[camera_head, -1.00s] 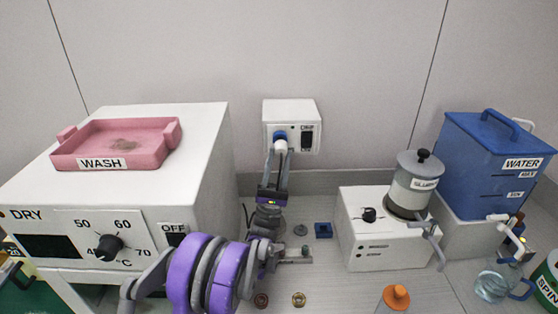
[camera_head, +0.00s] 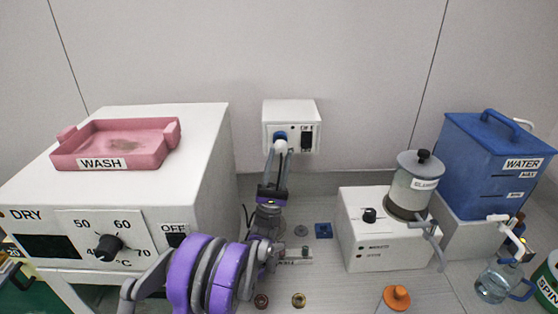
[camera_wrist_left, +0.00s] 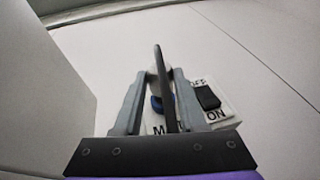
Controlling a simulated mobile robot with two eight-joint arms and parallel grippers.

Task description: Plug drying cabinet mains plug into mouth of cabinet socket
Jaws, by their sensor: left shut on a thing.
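The cabinet socket is a white box (camera_head: 291,113) on the back wall with a blue socket mouth (camera_head: 280,135) and a dark switch at its right. My left gripper (camera_head: 280,150) is shut on the white mains plug (camera_head: 281,146), right in front of the blue mouth. In the left wrist view the plug (camera_wrist_left: 153,72) sits between the fingers, partly hidden by a dark upright strip, with the blue mouth (camera_wrist_left: 157,104) beside it. I cannot tell how deep the plug sits in the mouth. The drying cabinet (camera_head: 200,160) stands at the left. My right gripper is not in view.
A pink WASH tray (camera_head: 168,150) lies on the cabinet. A white machine with a slurry pot (camera_head: 375,245) stands right of my arm, and a blue WATER tank (camera_head: 470,165) stands farther right. Small rings and a blue block (camera_head: 323,230) lie on the bench.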

